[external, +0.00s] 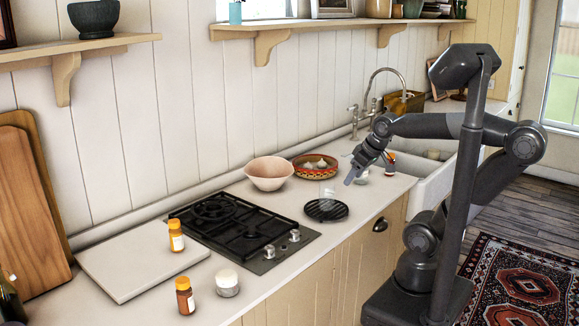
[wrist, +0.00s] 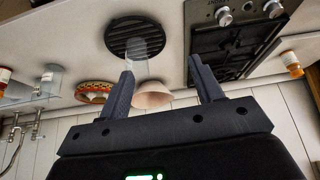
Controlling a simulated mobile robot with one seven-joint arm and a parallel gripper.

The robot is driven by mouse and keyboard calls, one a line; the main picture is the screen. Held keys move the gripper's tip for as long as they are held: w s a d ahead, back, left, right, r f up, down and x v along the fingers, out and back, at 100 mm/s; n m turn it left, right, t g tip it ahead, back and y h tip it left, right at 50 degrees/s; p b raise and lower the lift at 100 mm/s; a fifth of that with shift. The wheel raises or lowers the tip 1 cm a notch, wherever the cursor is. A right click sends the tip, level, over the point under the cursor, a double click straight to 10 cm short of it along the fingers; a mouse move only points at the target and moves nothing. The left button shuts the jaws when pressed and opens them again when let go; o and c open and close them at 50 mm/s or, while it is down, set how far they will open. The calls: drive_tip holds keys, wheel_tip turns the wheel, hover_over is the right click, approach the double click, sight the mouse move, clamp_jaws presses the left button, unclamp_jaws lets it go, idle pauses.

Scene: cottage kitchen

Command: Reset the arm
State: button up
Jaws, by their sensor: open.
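My gripper (external: 352,179) is held above the counter between the black round trivet and the sink, with my arm bent. In the wrist view my gripper (wrist: 165,78) has its two fingers spread wide, with nothing seen held between them.
A pink bowl (external: 269,173), a patterned dish (external: 315,165) and a gas hob (external: 243,229) are on the counter. A pill bottle (external: 389,164) is close behind my forearm, near the sink (external: 420,177). More bottles and a white board (external: 140,262) are at left. Shelves line the wall.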

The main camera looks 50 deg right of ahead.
drive_tip(key=shift+s+d+f+m, duration=0.2)
drive_tip(key=shift+s+d+f, duration=0.15)
drive_tip(key=shift+s, duration=0.15)
drive_tip(key=shift+s+d+f+m, duration=0.2)
drive_tip(key=shift+s+d+f, duration=0.15)
drive_tip(key=shift+s, duration=0.15)
idle(0.6)
